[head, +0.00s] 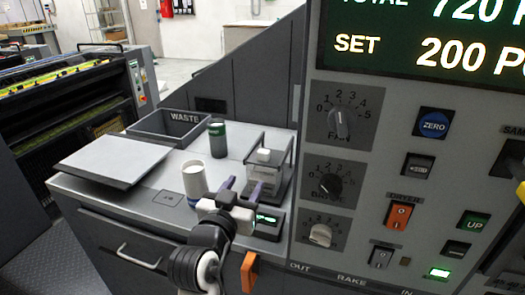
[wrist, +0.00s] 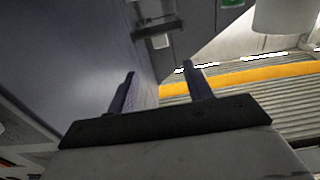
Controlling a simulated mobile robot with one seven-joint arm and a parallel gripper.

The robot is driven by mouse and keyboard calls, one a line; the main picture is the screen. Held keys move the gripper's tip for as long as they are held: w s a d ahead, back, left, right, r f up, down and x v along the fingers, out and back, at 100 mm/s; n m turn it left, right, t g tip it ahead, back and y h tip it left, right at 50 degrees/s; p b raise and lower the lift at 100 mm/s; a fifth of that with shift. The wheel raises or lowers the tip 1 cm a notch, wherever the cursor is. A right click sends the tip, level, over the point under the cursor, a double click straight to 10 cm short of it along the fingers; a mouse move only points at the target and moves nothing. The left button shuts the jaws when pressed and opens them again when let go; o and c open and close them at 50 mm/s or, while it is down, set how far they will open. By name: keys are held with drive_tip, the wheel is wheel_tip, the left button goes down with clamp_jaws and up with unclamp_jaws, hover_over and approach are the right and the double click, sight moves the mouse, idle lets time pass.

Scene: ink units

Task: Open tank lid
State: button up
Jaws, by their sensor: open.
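I cannot pick out a tank or its lid for certain in either view. My gripper (head: 240,187) is open and empty, with its two purple-grey fingers apart, in front of the grey counter (head: 120,200) in the head view. It overlaps the small glass-walled scale (head: 284,178) in the picture; I cannot tell the gap between them. In the wrist view my gripper (wrist: 159,72) has nothing between its fingers, and a grey panel (wrist: 60,60) and a yellow stripe (wrist: 240,78) lie beyond.
A white cup (head: 195,184), a dark canister (head: 218,143), a waste tray (head: 143,127) and a pale flat plate (head: 112,160) are on the counter. A control panel (head: 385,200) with knobs and buttons stands at the right. An orange handle (head: 249,272) is below my gripper.

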sight(262, 156)
drive_tip(key=p+x, duration=0.4)
drive_tip(key=x, duration=0.8)
drive_tip(key=shift+r, duration=0.1)
drive_tip(key=shift+w+d, duration=0.15)
drive_tip(key=shift+w, duration=0.4)
clamp_jaws()
